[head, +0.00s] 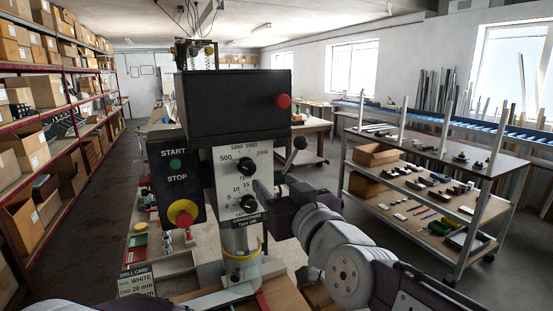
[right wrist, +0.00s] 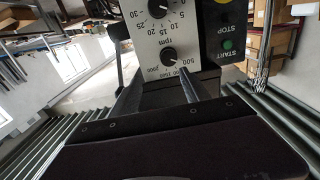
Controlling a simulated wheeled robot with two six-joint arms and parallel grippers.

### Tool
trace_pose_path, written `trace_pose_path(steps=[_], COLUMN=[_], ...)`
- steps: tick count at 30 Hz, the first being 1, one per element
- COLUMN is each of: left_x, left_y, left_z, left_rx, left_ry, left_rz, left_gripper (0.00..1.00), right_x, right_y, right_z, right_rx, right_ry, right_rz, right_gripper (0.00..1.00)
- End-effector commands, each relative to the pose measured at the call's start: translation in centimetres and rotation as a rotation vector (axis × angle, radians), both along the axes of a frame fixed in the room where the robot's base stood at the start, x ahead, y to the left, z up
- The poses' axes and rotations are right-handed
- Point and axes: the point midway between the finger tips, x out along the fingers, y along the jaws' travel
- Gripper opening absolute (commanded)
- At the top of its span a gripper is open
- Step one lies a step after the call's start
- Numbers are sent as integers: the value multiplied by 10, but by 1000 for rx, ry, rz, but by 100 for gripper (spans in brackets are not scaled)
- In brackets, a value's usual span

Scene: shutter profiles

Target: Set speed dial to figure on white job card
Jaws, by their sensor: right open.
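The speed dial (head: 246,165) is the upper black knob on the drill's white panel, ringed by figures from 500 to 2000. It also shows in the right wrist view (right wrist: 170,56), upside down, marked rpm. I cannot read its setting. My right gripper (head: 269,192) is open at the panel's right side, apart from the speed dial. In the right wrist view its fingers (right wrist: 158,92) point towards the panel. My left gripper is out of view.
A lower dial (head: 247,206) sits under the speed dial. A box with a green START button (head: 175,164) and a red-and-yellow STOP button (head: 182,212) is on the left. A black lever ball (head: 300,143) sticks out near my right gripper. A trolley (head: 440,195) stands right.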

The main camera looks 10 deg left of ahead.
Motion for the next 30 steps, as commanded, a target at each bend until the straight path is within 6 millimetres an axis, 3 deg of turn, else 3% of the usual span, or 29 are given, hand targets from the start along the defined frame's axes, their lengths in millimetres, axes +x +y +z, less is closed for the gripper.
trace_pose_path(steps=[7,15,21,30], left_x=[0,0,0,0], left_y=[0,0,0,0], left_z=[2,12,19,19], left_rx=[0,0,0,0], left_ry=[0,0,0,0], left_rz=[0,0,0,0], left_gripper=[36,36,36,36], right_x=[-1,44,67,71], right_y=[11,40,55,58], right_z=[1,3,3,1], right_rx=[-3,-4,-3,-3], right_ry=[2,3,3,2], right_rz=[19,17,17,17], right_gripper=[54,54,54,54])
